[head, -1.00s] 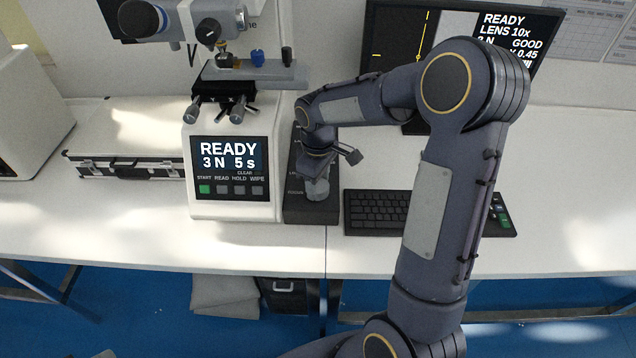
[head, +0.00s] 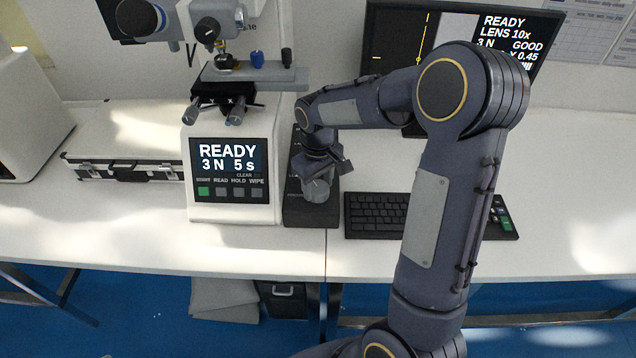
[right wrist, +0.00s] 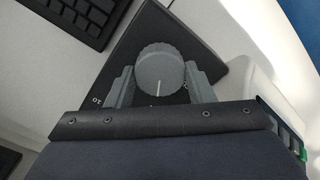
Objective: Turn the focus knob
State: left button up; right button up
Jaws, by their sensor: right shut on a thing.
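The focus knob (right wrist: 160,66) is a grey ribbed cylinder with a white pointer line on its face. It stands on a dark control box (head: 310,216) beside the hardness tester (head: 234,208). In the head view the knob (head: 317,191) shows just below my right gripper (head: 318,174). In the right wrist view my right gripper (right wrist: 158,85) has one finger on each side of the knob and is shut on it. The pointer line points down the picture, towards the gripper body. My left gripper is not in view.
A black keyboard (head: 378,214) lies just right of the control box. The tester's screen (head: 230,160) reads READY, 3 N, 5 s. A monitor (head: 508,30) stands behind, reading READY, LENS 10x, GOOD. The front of the table (head: 130,235) is clear.

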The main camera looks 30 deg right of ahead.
aim_at(318, 187)
jog(key=o, duration=1)
jog(key=shift+r, duration=3.95)
